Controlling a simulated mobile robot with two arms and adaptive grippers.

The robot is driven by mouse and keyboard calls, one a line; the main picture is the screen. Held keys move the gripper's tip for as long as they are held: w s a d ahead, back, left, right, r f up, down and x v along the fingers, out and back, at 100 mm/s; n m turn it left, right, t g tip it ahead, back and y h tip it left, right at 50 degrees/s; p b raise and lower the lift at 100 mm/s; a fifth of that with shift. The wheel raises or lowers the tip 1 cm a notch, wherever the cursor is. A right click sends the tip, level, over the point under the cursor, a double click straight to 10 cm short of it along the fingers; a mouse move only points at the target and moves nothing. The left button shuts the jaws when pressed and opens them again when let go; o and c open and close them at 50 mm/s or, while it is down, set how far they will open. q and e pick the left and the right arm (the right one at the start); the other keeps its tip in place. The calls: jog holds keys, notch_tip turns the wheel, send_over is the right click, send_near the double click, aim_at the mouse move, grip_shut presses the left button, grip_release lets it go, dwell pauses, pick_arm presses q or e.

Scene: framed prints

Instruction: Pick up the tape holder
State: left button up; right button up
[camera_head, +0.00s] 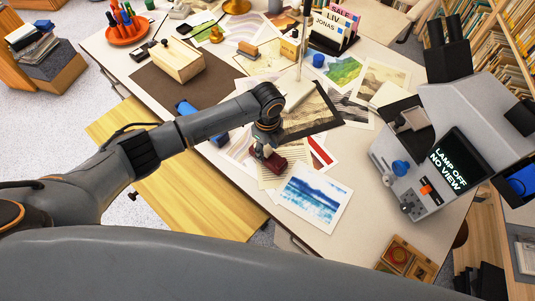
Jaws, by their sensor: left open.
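A small dark red object (274,163), which looks like the tape holder, sits on the papers near the table's front edge. My left gripper (263,149) points down right over it, with its arm coming in from the left. The gripper is open, and its fingers overlap the upper left of the object. I cannot tell whether they touch it. The gripper hides part of the object. My right gripper is not in view.
A blue seascape print (314,198) lies to the front right. A dark-framed print (311,112) lies behind the gripper. A grey microscope-like machine (440,135) stands at the right. A wooden box (177,62) stands on a brown mat (207,88).

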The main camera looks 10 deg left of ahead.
pick_arm(q)
grip_shut()
jog(key=shift+r, duration=0.1)
